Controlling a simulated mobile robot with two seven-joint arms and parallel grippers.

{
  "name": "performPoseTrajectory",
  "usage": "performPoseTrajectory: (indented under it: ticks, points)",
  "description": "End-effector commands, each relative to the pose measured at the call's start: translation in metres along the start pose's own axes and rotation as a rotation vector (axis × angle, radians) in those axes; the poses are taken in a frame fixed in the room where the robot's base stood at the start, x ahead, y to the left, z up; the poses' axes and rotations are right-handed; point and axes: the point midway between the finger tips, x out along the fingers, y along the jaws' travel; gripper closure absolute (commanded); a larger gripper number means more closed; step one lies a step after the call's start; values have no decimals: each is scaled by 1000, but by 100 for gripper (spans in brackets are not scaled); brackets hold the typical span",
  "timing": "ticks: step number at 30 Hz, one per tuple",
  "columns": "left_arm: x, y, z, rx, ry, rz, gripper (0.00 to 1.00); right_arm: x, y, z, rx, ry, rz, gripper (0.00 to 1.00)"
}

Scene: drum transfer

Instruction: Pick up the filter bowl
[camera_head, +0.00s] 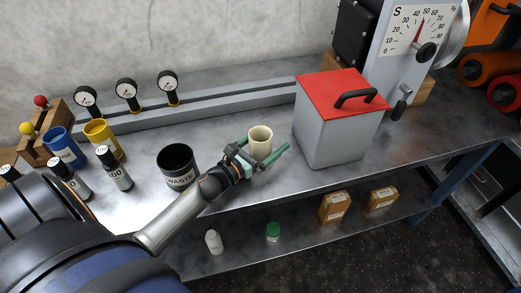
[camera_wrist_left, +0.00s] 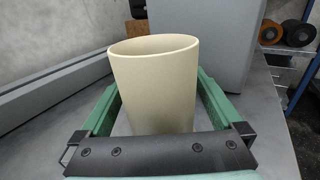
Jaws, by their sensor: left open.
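The likely filter bowl is a cream cup (camera_head: 260,141) standing upright on the metal bench, left of a grey box with a red lid. My left gripper (camera_head: 265,153) is open, with its green fingers on either side of the cup. In the left wrist view the cup (camera_wrist_left: 157,85) stands between the two open fingers (camera_wrist_left: 157,100), and its base is hidden behind the gripper's dark front plate. I cannot tell whether either finger touches it. My right gripper is not in view.
The grey box with a red lid (camera_head: 338,130) stands close on the right. A black WASTE bin (camera_head: 177,168) stands left of my gripper. Blue (camera_head: 62,148) and yellow (camera_head: 102,139) cups and bottles are further left. Gauges stand behind on a rail (camera_head: 215,112).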

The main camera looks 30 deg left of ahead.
Motion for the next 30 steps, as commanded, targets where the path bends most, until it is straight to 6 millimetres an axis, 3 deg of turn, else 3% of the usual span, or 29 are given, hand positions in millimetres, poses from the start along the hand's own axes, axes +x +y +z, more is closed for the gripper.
performPoseTrajectory:
  ticks: [5,30]
  points:
    - [0,0,0,0,1,0,0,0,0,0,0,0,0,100]
    - [0,0,0,-1,0,0,94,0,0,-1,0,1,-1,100]
